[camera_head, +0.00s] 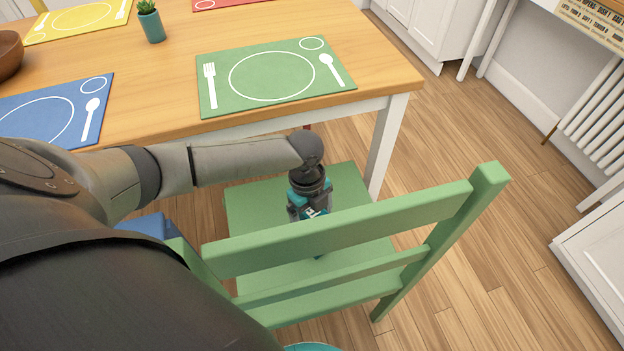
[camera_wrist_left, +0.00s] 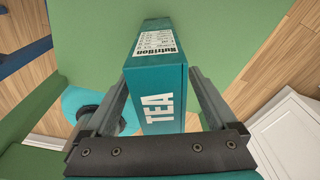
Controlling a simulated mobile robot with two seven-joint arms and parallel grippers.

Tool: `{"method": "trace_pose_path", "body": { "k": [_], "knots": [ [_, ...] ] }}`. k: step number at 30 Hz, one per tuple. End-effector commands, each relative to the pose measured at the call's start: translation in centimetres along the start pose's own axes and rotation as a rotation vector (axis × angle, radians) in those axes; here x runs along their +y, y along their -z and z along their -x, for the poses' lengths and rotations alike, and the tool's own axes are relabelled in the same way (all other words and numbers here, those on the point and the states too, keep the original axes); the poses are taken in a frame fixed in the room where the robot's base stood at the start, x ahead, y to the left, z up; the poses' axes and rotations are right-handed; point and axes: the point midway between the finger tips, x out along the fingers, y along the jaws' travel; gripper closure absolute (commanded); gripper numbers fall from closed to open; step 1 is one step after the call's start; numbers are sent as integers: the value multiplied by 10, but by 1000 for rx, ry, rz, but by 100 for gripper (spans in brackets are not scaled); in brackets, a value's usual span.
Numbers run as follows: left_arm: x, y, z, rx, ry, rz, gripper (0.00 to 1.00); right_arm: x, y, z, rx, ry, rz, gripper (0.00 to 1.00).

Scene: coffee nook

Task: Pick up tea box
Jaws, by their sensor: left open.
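The tea box (camera_wrist_left: 160,85) is teal, with "TEA" on the near face and a white nutrition panel on another face. In the left wrist view it lies between the two fingers of my left gripper (camera_wrist_left: 158,78). The fingers are open on either side of it. In the head view my left gripper (camera_head: 309,207) points down over the green chair's seat, behind the backrest. The backrest hides most of the box there. My right gripper is not in view.
The green chair's backrest (camera_head: 350,230) stands close in front of the gripper. The wooden table (camera_head: 170,75) with a green placemat (camera_head: 275,77), blue placemat (camera_head: 60,108) and potted plant (camera_head: 151,24) is beyond. Open floor lies to the right.

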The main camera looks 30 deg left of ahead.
Motion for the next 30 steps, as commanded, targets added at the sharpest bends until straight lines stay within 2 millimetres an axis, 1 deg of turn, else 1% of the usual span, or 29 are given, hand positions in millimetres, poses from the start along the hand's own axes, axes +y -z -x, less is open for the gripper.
{"method": "trace_pose_path", "body": {
  "k": [14,17,30],
  "knots": [
    [0,0,-4,0,0,-1,9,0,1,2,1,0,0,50],
    [0,0,-3,0,0,-1,19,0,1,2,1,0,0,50],
    [0,0,-3,0,0,-1,68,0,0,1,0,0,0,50]
  ]
}}
